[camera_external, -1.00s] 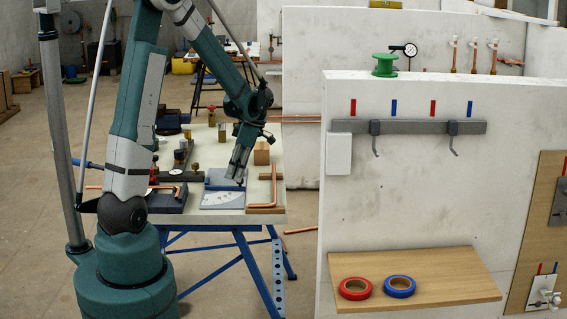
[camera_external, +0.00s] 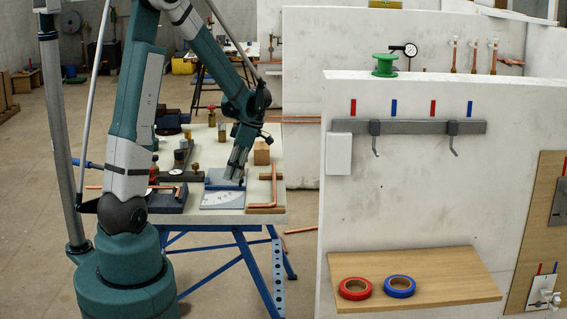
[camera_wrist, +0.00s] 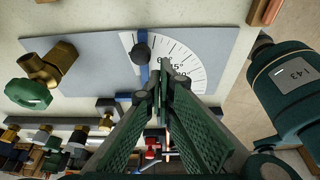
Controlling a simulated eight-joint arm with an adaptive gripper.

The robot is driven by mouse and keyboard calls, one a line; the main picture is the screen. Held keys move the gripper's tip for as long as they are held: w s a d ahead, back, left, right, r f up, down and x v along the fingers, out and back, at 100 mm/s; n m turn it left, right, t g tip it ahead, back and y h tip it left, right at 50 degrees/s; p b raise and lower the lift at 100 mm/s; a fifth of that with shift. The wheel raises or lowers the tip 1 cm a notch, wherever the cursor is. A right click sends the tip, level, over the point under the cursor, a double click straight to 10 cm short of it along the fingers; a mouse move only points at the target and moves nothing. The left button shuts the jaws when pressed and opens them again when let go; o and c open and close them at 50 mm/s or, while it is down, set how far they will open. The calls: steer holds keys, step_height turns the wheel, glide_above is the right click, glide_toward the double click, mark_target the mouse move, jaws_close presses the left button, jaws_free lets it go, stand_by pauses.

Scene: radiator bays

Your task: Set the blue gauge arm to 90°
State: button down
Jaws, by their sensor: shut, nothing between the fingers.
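The gauge plate (camera_external: 222,200) lies flat near the front edge of the workbench, with a white printed dial (camera_wrist: 190,62) on a grey board. The blue gauge arm (camera_wrist: 143,75) shows in the wrist view as a narrow strip by the dial's left edge, with a dark round knob (camera_wrist: 141,53) on it. Its exact reading cannot be told, as my fingers cover part of the scale. My gripper (camera_external: 238,181) is shut and empty, pointing down over the plate. In the wrist view its fingertips (camera_wrist: 164,72) appear just right of the blue arm; contact cannot be told.
A brass valve with a green knob (camera_wrist: 30,94) sits left of the dial. Copper pipe (camera_external: 274,186) on wooden blocks lies right of the plate. Fittings crowd the bench's left side. A white wall panel (camera_external: 420,200) with a shelf (camera_external: 455,285) stands to the right.

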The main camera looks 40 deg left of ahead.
steer(key=shift+s+d, duration=0.2)
steer(key=shift+s, duration=0.65)
step_height(320, 180, up, 10)
steer(key=w+p, duration=0.1)
steer(key=w, duration=0.1)
steer(key=shift+w+a+f+p, duration=0.25)
steer(key=shift+a+p, duration=0.05)
steer(key=shift+p, duration=0.05)
steer(key=s+d+r+m+t+h, duration=0.1)
steer(key=s+d+r+m+t, duration=0.4)
steer(key=m, duration=0.8)
steer(key=s+d+r+m+t+h, duration=0.2)
steer(key=s+d+r+m+t, duration=0.2)
steer(key=s+d+m, duration=0.8)
steer(key=d+r+m, duration=0.1)
steer(key=d, duration=0.2)
steer(key=shift+d+r+t, duration=0.15)
steer(key=shift+d+t, duration=0.2)
steer(key=shift+t, duration=0.05)
